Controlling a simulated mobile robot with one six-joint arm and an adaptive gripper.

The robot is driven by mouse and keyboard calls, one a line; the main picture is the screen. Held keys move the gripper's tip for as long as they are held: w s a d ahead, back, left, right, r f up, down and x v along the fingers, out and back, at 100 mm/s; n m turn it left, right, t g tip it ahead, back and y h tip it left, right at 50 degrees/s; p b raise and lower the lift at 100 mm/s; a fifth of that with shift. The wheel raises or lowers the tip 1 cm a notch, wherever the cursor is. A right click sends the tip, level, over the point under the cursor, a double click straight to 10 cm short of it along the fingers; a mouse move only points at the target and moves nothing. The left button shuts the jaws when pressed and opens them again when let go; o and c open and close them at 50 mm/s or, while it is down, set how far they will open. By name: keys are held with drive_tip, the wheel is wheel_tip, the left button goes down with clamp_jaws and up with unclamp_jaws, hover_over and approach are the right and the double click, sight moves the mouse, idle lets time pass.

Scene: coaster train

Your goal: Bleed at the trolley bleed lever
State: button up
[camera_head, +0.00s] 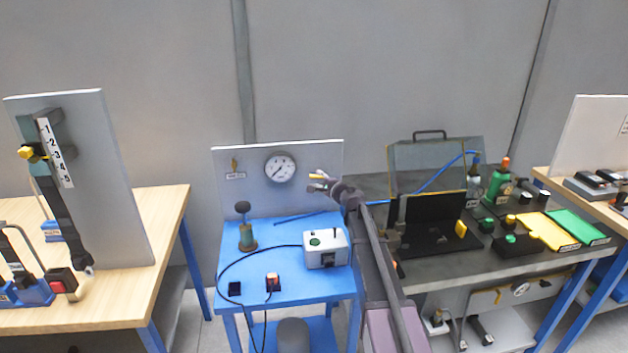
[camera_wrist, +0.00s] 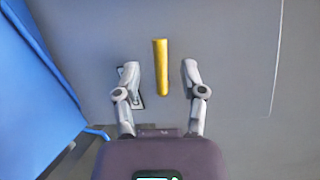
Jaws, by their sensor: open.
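In the wrist view a yellow lever (camera_wrist: 161,68) stands out from a grey panel, in line with the gap between my fingers. My gripper (camera_wrist: 161,78) is open, with one finger on each side of the lever. I see a gap on both sides; I cannot tell how deep the lever sits between the fingertips. A small pale plate shows partly behind the left finger. In the head view my gripper (camera_head: 319,181) is at the right part of the blue trolley's (camera_head: 315,287) upright panel (camera_head: 307,156), right of the round gauge (camera_head: 280,168). The lever is mostly hidden there.
A pump-like cylinder (camera_head: 246,235), a white box (camera_head: 326,249) and black cables stand on the trolley. A wooden bench (camera_head: 165,222) is left; a dark bench (camera_head: 450,276) with equipment is right.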

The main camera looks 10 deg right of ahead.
sight(314, 177)
drive_tip(key=shift+x, duration=1.6)
clamp_jaws()
